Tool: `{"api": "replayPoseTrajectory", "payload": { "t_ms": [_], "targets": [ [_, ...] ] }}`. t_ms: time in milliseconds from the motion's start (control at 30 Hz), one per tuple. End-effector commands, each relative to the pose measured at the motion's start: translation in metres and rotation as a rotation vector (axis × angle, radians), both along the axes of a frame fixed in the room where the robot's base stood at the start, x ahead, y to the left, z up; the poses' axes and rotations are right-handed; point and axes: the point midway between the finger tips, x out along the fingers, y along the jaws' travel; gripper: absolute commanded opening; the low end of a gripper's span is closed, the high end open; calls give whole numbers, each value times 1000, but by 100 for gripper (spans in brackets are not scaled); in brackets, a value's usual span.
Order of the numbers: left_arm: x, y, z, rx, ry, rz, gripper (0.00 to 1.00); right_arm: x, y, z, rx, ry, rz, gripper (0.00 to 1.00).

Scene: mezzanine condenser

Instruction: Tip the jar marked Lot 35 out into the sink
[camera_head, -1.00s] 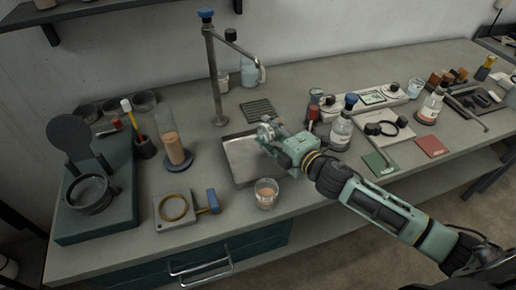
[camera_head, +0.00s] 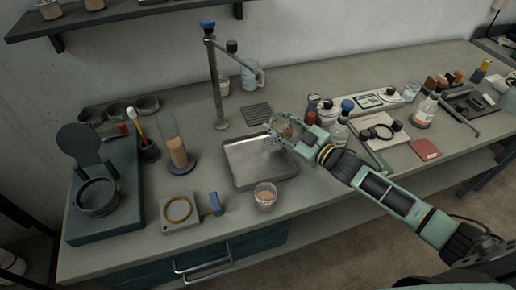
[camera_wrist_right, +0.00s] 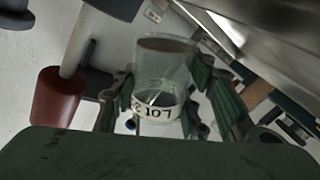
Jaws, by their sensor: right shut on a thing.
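My right gripper (camera_head: 282,132) is shut around a clear glass jar (camera_head: 285,129) at the back right corner of the metal sink (camera_head: 247,177), above the bench. In the right wrist view the jar (camera_wrist_right: 163,72) sits between the green fingers, with brownish contents inside. Its white label (camera_wrist_right: 155,112) appears upside down and seems to read LOT 35. I cannot tell exactly how far the jar is tilted. The part of the sink that shows looks bare. My left gripper is not in view.
A glass with pinkish contents (camera_head: 265,196) stands at the sink's front edge. The tall faucet (camera_head: 218,85) rises behind the sink, beside a drain grate (camera_head: 256,112). A blue-capped bottle (camera_head: 340,128) stands close behind my right wrist.

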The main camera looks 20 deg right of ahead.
Motion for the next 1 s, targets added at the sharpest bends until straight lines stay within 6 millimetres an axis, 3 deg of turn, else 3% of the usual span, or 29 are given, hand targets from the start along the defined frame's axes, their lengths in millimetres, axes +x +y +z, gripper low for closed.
{"api": "replayPoseTrajectory", "payload": {
  "t_ms": [33,300,567,700,1000],
  "targets": [
    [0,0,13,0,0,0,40,0,1,15,13,2,3,13],
    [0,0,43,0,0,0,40,2,-7,52,108,36,4,13],
    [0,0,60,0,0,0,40,7,-21,77,275,93,3,13],
    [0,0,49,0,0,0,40,10,-28,69,376,128,3,13],
    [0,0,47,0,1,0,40,11,-32,68,456,154,4,13]
  ]
}}
